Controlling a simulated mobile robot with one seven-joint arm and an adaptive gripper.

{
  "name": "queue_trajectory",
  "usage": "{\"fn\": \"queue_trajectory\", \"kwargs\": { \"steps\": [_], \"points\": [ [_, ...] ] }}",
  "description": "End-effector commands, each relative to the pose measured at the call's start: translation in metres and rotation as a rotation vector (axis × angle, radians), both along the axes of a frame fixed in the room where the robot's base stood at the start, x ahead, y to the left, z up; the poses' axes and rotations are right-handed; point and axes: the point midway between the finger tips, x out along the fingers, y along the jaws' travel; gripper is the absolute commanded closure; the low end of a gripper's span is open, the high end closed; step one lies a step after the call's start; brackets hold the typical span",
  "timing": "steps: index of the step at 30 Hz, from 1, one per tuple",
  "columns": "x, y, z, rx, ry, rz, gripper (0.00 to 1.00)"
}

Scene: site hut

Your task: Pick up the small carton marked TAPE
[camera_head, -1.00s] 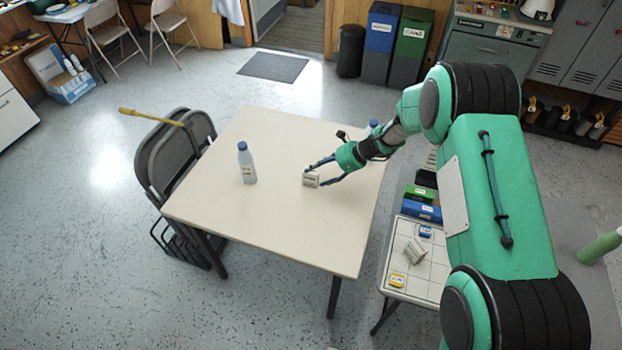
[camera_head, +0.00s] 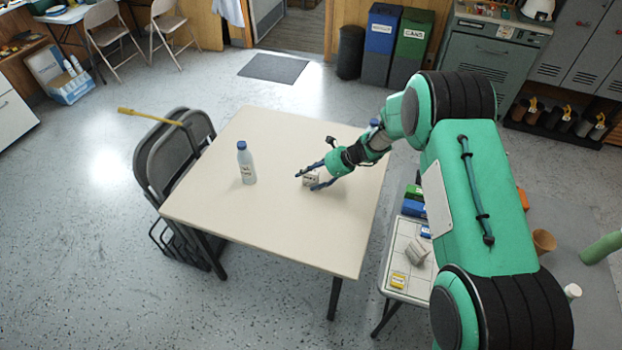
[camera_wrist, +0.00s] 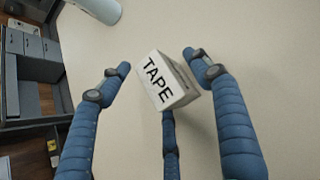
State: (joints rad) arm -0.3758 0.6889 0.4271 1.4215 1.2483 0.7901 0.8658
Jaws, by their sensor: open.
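The small carton marked TAPE (camera_wrist: 165,82) is a white box with black letters. In the wrist view it sits between the spread blue fingers of my gripper (camera_wrist: 158,75), with a visible gap to the finger on the left. The finger on the right is close to it, and I cannot tell whether they touch. A third finger lies below it in the picture. In the head view the carton (camera_head: 311,180) rests on the cream table (camera_head: 270,235), and my gripper (camera_head: 310,178) reaches it from the right with its fingers open around it.
A bottle with a blue cap (camera_head: 246,163) stands on the table left of the carton. Another blue-capped bottle (camera_head: 374,123) is partly hidden behind my arm. A side table (camera_head: 407,255) with small boxes is at the right. The table's front half is clear.

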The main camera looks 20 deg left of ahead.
Motion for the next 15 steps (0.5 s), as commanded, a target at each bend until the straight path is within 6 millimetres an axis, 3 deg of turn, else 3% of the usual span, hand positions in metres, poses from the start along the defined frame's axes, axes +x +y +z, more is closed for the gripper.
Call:
{"fn": "queue_trajectory", "kwargs": {
  "steps": [11, 15],
  "points": [
    [-0.0001, -0.0002, 0.0002, 0.0, 0.0, 0.0, 0.36],
    [-0.0002, -0.0002, 0.0002, 0.0, 0.0, 0.0, 0.6]
  ]
}}
